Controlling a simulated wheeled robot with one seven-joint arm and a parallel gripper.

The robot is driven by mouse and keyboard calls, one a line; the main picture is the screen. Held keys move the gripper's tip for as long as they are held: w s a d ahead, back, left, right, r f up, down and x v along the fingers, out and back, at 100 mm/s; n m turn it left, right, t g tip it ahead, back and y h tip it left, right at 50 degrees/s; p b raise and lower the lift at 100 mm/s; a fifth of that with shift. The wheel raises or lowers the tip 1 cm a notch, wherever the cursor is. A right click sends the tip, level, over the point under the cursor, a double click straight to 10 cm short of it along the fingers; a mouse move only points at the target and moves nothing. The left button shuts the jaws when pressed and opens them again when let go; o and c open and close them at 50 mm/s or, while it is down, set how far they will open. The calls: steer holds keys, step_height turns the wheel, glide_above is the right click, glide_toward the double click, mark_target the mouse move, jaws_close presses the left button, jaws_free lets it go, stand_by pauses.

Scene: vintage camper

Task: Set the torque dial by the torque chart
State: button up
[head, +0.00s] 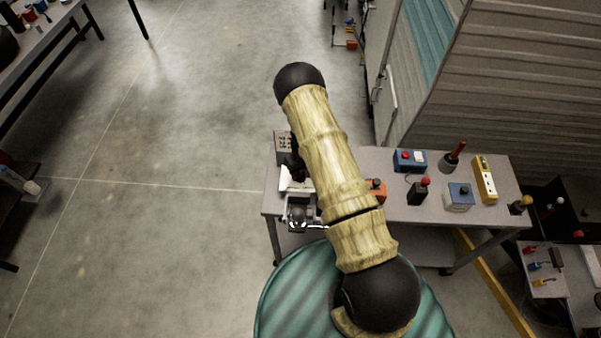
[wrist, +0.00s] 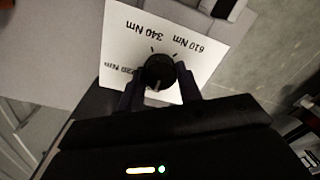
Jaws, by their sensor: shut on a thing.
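In the wrist view, the torque dial (wrist: 158,70) is a round black knob on a white plate (wrist: 125,38). The plate shows upside-down labels: 340 Nm, 610 Nm and a third at the left that is partly unreadable. Short tick marks surround the knob. A pale mark on the knob points toward the bottom of the picture. My gripper (wrist: 159,82) is shut on the knob, one dark finger on each side. In the head view the white plate (head: 296,179) shows at the left end of the bench, partly behind my arm. I cannot make out a torque chart.
The grey bench (head: 385,208) also holds a blue box with buttons (head: 409,160), an orange box (head: 376,190), a black box with a red knob (head: 419,191), a blue-and-white box (head: 459,197) and a yellow strip (head: 485,180). Open floor (head: 170,210) lies to the left.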

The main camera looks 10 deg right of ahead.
steer(key=shift+f+m+b, duration=0.1)
steer(key=shift+m+b, duration=0.2)
steer(key=shift+b, duration=0.05)
steer(key=m+b, duration=0.2)
steer(key=shift+f+m+b, duration=0.1)
steer(key=shift+m+b, duration=0.2)
steer(key=shift+b, duration=0.05)
steer(key=m+b, duration=0.2)
steer(key=m, duration=0.1)
steer(key=shift+b, duration=0.4)
steer(key=m+b, duration=0.1)
steer(key=m, duration=0.3)
steer(key=shift+t+b, duration=0.3)
steer(key=shift+b, duration=0.1)
steer(key=shift+s+r+m+b, duration=0.15)
steer(key=shift+m+b, duration=0.3)
steer(key=shift+m, duration=1.25)
steer(key=shift+r, duration=0.1)
steer(key=o, duration=1)
steer(key=shift+r, duration=0.1)
